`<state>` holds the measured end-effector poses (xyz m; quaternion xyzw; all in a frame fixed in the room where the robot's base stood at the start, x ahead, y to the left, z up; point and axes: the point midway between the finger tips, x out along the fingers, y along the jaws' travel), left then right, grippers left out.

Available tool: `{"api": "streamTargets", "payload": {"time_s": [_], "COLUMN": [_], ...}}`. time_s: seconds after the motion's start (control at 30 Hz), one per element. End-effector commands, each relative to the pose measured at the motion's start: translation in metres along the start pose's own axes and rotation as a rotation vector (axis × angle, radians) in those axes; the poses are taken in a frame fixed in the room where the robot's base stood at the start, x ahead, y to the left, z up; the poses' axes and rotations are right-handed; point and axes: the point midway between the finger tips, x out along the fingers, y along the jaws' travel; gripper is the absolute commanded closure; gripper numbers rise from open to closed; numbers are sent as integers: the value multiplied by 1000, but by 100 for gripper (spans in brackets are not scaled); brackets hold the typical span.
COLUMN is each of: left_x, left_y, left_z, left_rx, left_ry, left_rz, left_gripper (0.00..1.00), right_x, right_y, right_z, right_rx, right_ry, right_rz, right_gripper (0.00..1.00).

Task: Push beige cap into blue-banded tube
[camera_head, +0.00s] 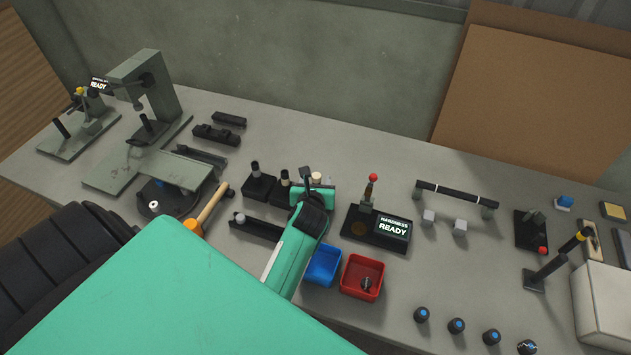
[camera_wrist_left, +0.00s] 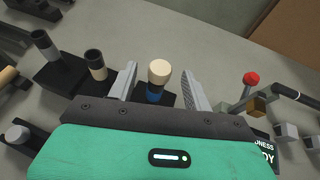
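The beige cap (camera_wrist_left: 159,70) sits on top of the blue-banded tube (camera_wrist_left: 154,94), which stands upright in a black block. How deep the cap sits is hard to tell. My left gripper (camera_wrist_left: 159,85) is open in the left wrist view, one finger on each side of the cap and tube, with gaps on both sides. In the head view the cap (camera_head: 316,177) shows just beyond my left gripper (camera_head: 317,183), whose body hides the tube. My right gripper is not in view.
Other black tubes (camera_head: 284,178) stand in blocks to the left. A blue bin (camera_head: 323,265) and a red bin (camera_head: 361,277) lie in front. A red-tipped tester with a READY display (camera_head: 391,228) stands to the right. An orange-ended hammer (camera_head: 207,211) lies left.

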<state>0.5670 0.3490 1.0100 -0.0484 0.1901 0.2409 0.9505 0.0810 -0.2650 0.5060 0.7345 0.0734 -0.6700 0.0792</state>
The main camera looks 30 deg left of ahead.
Motion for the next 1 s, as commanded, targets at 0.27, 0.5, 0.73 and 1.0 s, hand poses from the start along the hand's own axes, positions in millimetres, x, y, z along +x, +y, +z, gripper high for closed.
{"api": "streamTargets", "payload": {"time_s": [0.27, 0.5, 0.73, 1.0], "left_x": [-1, -26, -58, -75], "left_y": [0, 0, 0, 0], "left_z": [-1, -3, -3, 0], "left_rx": [0, -1, 1, 0], "left_ry": [0, 0, 0, 0], "left_rz": [0, 0, 0, 0], "left_gripper": [50, 50, 50, 50], "right_x": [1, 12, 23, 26], "right_y": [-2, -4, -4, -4], "right_z": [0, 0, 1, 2], "right_rx": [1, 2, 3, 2], "right_ry": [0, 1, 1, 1], "right_rz": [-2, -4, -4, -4], "right_gripper": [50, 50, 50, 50]}}
